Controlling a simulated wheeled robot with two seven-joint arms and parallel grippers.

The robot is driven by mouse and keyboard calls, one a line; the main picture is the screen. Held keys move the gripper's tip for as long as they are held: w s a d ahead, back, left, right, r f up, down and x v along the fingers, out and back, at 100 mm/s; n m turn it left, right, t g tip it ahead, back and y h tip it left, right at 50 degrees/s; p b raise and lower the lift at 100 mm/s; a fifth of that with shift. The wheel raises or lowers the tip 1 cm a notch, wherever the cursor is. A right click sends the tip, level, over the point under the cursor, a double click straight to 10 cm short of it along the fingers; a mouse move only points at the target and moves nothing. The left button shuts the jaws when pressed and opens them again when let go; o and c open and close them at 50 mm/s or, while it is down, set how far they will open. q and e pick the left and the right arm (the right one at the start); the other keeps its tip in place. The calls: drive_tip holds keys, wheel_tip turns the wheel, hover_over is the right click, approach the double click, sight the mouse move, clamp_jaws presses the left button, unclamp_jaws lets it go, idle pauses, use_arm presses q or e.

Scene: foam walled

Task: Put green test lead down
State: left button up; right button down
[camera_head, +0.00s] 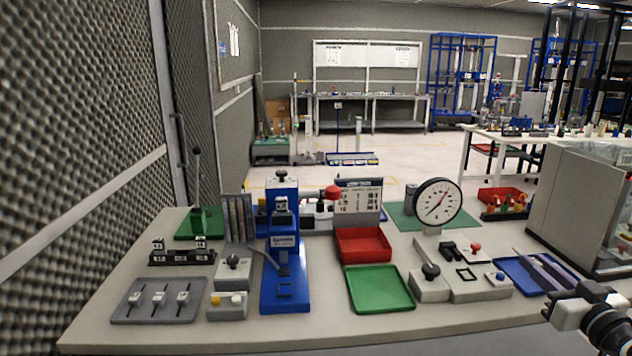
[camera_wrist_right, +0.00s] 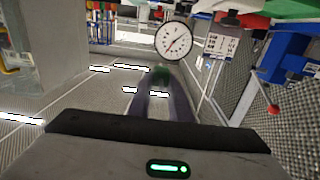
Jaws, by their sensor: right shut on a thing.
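My right gripper (camera_head: 530,256) reaches in from the lower right in the head view, with its long purple-grey fingers over the blue tray (camera_head: 512,268) at the table's right end. In the wrist view the gripper (camera_wrist_right: 162,82) is shut on a small dark green thing, the green test lead (camera_wrist_right: 160,76), held at the fingertips. The lead cannot be made out in the head view. I cannot tell the height of the fingertips above the tray. My left gripper is not in view.
Left of the blue tray stands a grey fixture (camera_head: 480,289) with a black knob. A dial gauge (camera_head: 437,203) stands behind it. A green tray (camera_head: 380,288) and red bin (camera_head: 363,245) lie further left. A grey cabinet (camera_head: 570,205) borders the right end.

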drive_tip(key=s+d+r, duration=0.1)
drive_tip(key=d+r, duration=0.3)
drive_tip(key=d, duration=0.1)
drive_tip(key=s+a+f+n+y, duration=0.1)
drive_tip(key=s+a+f+y, duration=0.1)
drive_tip(key=s+a+f, duration=0.6)
drive_tip(key=s+a+f+n+y, duration=0.15)
drive_tip(key=s+a+f, duration=0.35)
drive_tip(key=a, duration=0.6)
drive_tip(key=s+a+n+g+y, duration=0.25)
drive_tip(key=s+a+y, duration=0.25)
drive_tip(key=s+a, duration=1.05)
drive_tip(key=w+d+r+m+t+h, duration=0.2)
drive_tip(key=d+r+m+h, duration=0.1)
drive_tip(key=h, duration=0.6)
drive_tip(key=shift+w+d+r+m, duration=0.35)
drive_tip(key=shift+d+m, duration=0.45)
drive_tip(key=shift+m, duration=0.4)
drive_tip(key=shift+t, duration=0.25)
